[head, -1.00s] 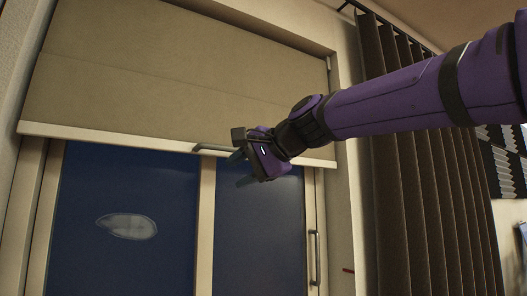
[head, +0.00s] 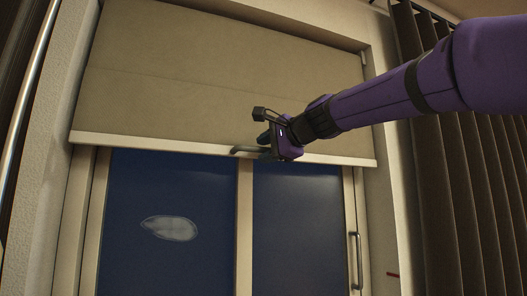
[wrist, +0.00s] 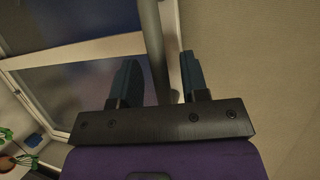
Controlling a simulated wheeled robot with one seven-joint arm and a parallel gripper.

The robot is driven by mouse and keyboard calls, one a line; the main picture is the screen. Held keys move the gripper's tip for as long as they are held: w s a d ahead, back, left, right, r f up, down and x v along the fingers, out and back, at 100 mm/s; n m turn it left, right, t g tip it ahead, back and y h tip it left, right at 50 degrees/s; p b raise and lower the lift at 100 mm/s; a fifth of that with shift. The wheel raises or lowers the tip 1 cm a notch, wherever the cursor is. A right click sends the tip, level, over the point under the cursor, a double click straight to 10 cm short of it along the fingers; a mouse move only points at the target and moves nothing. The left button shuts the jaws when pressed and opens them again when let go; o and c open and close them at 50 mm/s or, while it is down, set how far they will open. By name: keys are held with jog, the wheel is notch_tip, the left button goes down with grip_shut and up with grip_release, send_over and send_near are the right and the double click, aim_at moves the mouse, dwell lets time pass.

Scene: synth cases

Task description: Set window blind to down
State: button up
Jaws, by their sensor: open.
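The window blind (head: 190,70) is a beige fabric covering the upper part of the window. A pale bottom bar (head: 125,142) runs along its lower edge, with a grey handle (head: 243,150) near its middle. My gripper (head: 270,143) is at the right part of this handle and hides some of it. In the wrist view, the handle (wrist: 153,45) passes between the two dark blue fingers of my open gripper (wrist: 160,80). I cannot tell whether either finger touches it.
Below the bar is the dark window glass (head: 170,190) in a cream frame, with a vertical handle (head: 357,260) at right. A pleated dark curtain (head: 445,190) hangs at the right, and another dark curtain (head: 20,110) shows at the far left.

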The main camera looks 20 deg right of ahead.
jog(key=shift+w+a+f, duration=0.1)
jog(key=shift+w+a, duration=0.15)
jog(key=shift+w, duration=0.3)
